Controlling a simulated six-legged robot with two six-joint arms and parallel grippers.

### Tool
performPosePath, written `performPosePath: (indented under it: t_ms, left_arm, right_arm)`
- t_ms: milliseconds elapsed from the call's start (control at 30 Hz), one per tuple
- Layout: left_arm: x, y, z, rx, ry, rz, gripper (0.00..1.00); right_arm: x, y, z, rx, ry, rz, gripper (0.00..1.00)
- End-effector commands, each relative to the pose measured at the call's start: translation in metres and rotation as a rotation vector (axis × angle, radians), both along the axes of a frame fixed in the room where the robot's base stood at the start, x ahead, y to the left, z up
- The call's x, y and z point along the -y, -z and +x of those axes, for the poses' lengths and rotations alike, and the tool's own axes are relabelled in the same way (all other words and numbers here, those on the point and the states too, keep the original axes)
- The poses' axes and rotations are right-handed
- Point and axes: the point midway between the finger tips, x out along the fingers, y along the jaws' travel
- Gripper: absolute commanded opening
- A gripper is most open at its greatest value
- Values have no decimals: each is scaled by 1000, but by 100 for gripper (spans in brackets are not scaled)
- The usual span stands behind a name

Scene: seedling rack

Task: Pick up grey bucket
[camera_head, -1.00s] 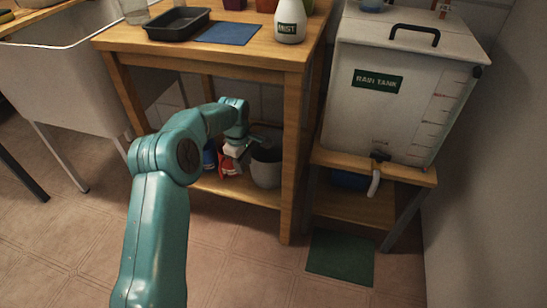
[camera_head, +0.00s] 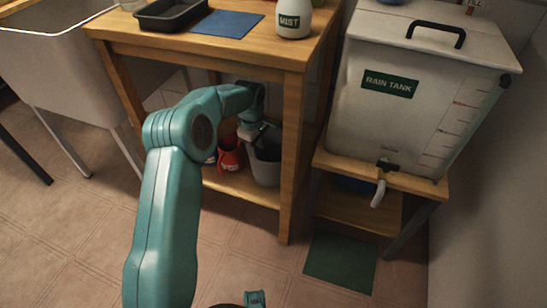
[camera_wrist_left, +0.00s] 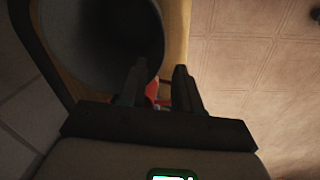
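The grey bucket (camera_head: 266,172) stands upright on the lower shelf of the wooden bench, near its right front leg. My left gripper (camera_head: 257,138) is at the bucket's rim, and my arm hides part of the bucket's top. In the left wrist view the bucket (camera_wrist_left: 95,25) opens dark at the upper left. The fingers of my left gripper (camera_wrist_left: 160,72) are apart, with the near edge of the rim appearing to lie between their tips. Contact cannot be told.
A red container (camera_head: 229,157) stands left of the bucket on the lower shelf (camera_head: 240,189). The bench top (camera_head: 190,42) is above and its front leg (camera_head: 290,160) is close on the right. The rain tank (camera_head: 400,110) stands further right.

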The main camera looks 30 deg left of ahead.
Motion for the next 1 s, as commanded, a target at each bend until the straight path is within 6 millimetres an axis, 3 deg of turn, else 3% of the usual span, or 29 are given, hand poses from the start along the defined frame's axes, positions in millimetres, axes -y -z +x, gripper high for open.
performPosePath:
  t_ms: [200,433,700,933,967,1000]
  left_arm:
    - [1,43,1,-3,0,-1,33]
    - [1,64,5,-1,0,0,33]
    - [1,109,10,-2,0,0,33]
    - [1,110,12,0,1,0,33]
    - [1,110,12,-1,1,0,30]
    - [1,110,12,-1,1,0,17]
  right_arm:
    - [3,16,3,4,11,-2,43]
    - [4,23,6,14,16,-4,43]
    - [6,40,19,56,21,-12,43]
    - [7,39,20,61,22,-12,43]
    - [7,39,20,61,22,-12,43]
    - [7,39,20,61,22,-12,43]
